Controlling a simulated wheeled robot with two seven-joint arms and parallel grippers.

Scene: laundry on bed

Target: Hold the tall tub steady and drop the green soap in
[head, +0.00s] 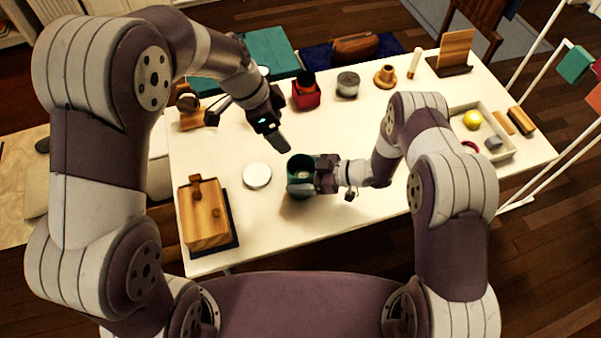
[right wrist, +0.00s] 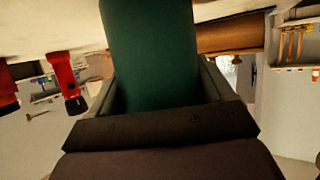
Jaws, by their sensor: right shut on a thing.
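The tall tub (head: 296,189) is dark green and stands upright near the middle of the white table. My right gripper (head: 314,178) is shut on it from the right. In the right wrist view, the tub's dark green wall (right wrist: 152,55) fills the space between the fingers. A paler patch shows inside the tub's mouth; I cannot tell whether it is soap. My left gripper (head: 275,137) is above the table, behind and a little left of the tub, apart from it. I cannot make out its finger gap or any green soap in it.
A white round lid (head: 257,175) lies left of the tub on the table (head: 350,221). A wooden box (head: 204,219) stands at the front left. A red jar (head: 305,92) and a grey tin (head: 347,84) stand behind. A tray (head: 511,151) with small items is at right.

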